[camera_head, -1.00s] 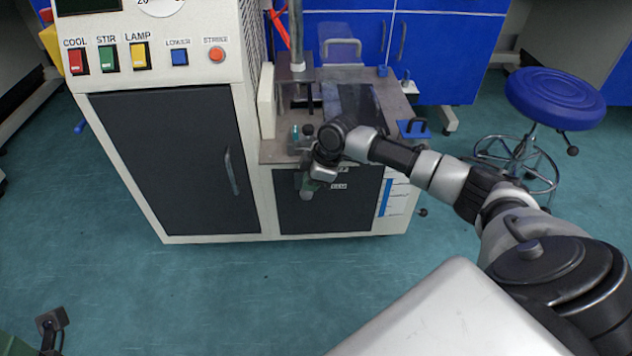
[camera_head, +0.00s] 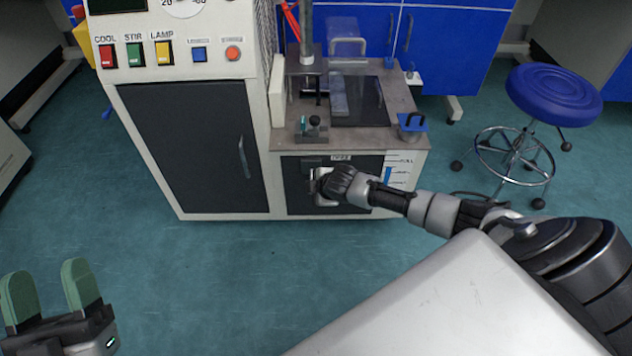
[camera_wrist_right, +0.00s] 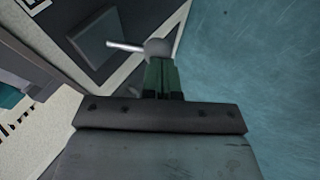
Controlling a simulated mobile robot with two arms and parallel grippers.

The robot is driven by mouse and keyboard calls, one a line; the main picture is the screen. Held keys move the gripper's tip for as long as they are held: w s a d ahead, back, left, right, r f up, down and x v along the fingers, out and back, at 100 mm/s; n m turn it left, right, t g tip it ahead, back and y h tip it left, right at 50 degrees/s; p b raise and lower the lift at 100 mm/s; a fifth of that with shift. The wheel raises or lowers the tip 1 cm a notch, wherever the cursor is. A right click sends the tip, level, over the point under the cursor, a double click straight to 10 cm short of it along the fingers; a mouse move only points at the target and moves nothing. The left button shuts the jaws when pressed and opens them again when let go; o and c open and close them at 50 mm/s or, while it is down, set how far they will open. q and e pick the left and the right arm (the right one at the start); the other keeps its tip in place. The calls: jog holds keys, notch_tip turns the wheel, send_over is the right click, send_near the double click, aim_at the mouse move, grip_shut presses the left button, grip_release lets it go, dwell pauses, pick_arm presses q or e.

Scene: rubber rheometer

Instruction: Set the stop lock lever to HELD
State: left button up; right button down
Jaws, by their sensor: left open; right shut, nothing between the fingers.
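The stop lock lever shows in the right wrist view as a pale rod (camera_wrist_right: 122,46) ending in a round grey knob (camera_wrist_right: 155,48), in front of a dark panel. My right gripper (camera_wrist_right: 160,78) has its green fingers together, right at the knob. Whether they touch it I cannot tell. In the head view my right gripper (camera_head: 322,187) is in front of the dark lower panel (camera_head: 300,200) and hides most of the lever. A small label (camera_head: 341,157) above it is too small to read surely. My left gripper (camera_head: 50,295) is open and empty at the lower left.
Switches and a cabinet door (camera_head: 190,150) are at left. A blue stool (camera_head: 553,92) stands at right. The floor in front is clear.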

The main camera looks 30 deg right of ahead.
pick_arm(q)
jog(key=shift+w+f+g, duration=0.4)
jog(key=shift+f+g, duration=0.2)
jog(key=shift+g, duration=0.1)
pick_arm(e)
jog(key=shift+f, duration=0.35)
jog(key=shift+s, duration=0.1)
pick_arm(q)
jog(key=s+a+f+g+y+p, duration=0.1)
jog(key=a+f+g+y+p, duration=0.15)
jog(key=f+g, duration=0.35)
jog(key=s+a+f+g+y+p, duration=0.1)
jog(key=s+f+g+y+p, duration=0.15)
jog(key=f+g, duration=0.35)
jog(key=s+a+f+n+g+y+p, duration=0.1)
jog(key=s+a+f+g+p, duration=0.2)
jog(key=s+g, duration=0.5)
jog(key=shift+s+a+f+y+p, duration=0.15)
jog(key=shift+s+f+y+p, duration=0.2)
jog(key=shift+s+p, duration=0.35)
pick_arm(e)
jog(key=s+a+f+v, duration=0.1)
jog(key=v, duration=1.2)
jog(key=shift+s+a+r, duration=0.25)
jog(key=shift+s+a, duration=0.05)
jog(key=shift+s, duration=0.15)
